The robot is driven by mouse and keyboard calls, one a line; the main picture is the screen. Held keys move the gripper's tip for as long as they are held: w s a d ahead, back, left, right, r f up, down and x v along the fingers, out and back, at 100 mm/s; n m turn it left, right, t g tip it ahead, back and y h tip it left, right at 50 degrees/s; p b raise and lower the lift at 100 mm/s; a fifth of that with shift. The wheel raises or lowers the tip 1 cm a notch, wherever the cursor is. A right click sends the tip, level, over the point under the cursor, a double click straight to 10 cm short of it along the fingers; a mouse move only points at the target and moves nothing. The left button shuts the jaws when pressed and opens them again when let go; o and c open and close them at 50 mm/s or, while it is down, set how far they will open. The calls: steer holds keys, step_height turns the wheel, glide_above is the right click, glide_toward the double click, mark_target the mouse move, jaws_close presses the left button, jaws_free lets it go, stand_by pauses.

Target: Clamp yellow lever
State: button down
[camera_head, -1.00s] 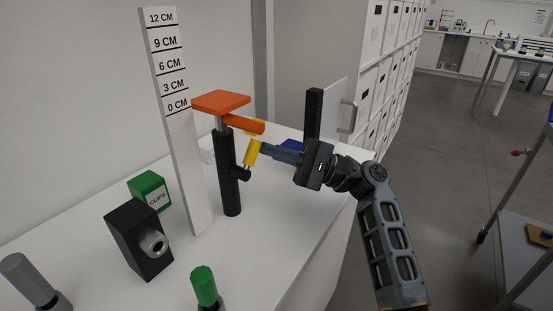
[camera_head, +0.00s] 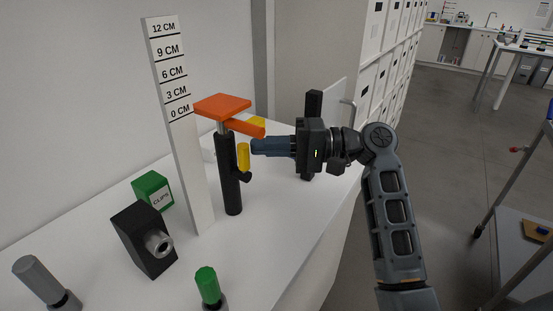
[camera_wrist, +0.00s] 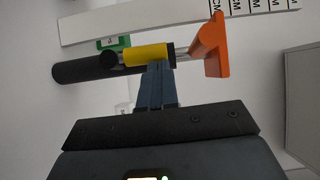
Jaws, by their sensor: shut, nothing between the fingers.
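The yellow lever (camera_head: 243,156) is a short cylinder on the side of a black post (camera_head: 229,180). It stands upright in the head view. The post carries an orange platform (camera_head: 222,105) with an orange arm (camera_head: 242,127). In the wrist view the yellow lever (camera_wrist: 149,55) lies across the picture, just beyond my fingertips. My gripper (camera_head: 254,146) is shut and empty, its fingertips close beside the lever's right side. In the wrist view my gripper (camera_wrist: 155,64) overlaps the lever's lower edge; I cannot tell whether they touch.
A white height scale (camera_head: 183,140) stands left of the post. A green clips box (camera_head: 153,190), a black box with a metal knob (camera_head: 143,240), a grey cylinder (camera_head: 40,279) and a green-capped item (camera_head: 208,286) stand on the white table (camera_head: 262,225). The table's right edge is near.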

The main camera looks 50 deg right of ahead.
stand_by(0.5)
steer(key=b+v, duration=0.1)
steer(key=v, duration=0.6)
steer(key=shift+s+d, duration=0.2)
steer(key=shift+s, duration=0.1)
stand_by(0.3)
